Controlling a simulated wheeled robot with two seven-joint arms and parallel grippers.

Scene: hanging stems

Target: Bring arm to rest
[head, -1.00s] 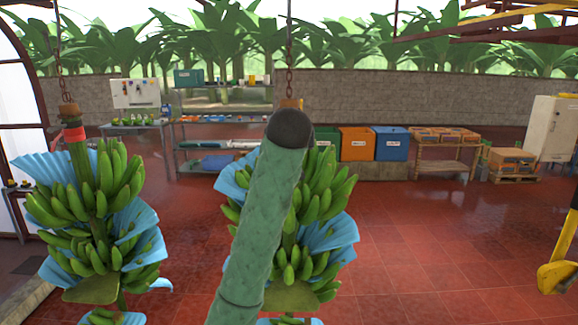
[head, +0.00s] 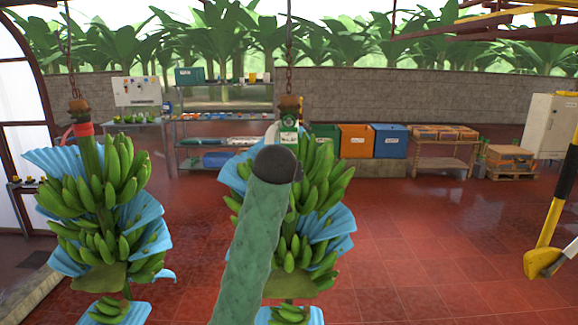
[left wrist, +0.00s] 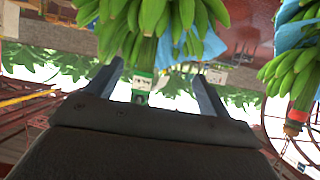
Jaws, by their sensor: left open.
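My green arm with a dark rounded end rises in the middle of the head view, in front of the middle banana bunch (head: 310,190); no gripper fingers show there. In the left wrist view my left gripper (left wrist: 155,80) is open, with its two fingers apart. A green and white tag (left wrist: 142,88) on the middle stem shows between the fingers; I cannot tell the distance. The tag (head: 289,130) also shows in the head view near the stem top. The left bunch (head: 105,210) hangs with a red band (head: 83,130) on its stem. My right gripper is not in view.
Shelving (head: 215,130) stands behind the bunches. Orange (head: 356,141) and blue bins (head: 390,141), a low table (head: 445,150) and a white cabinet (head: 550,125) stand behind. A yellow and black part (head: 549,238) is at right. Red floor between is clear.

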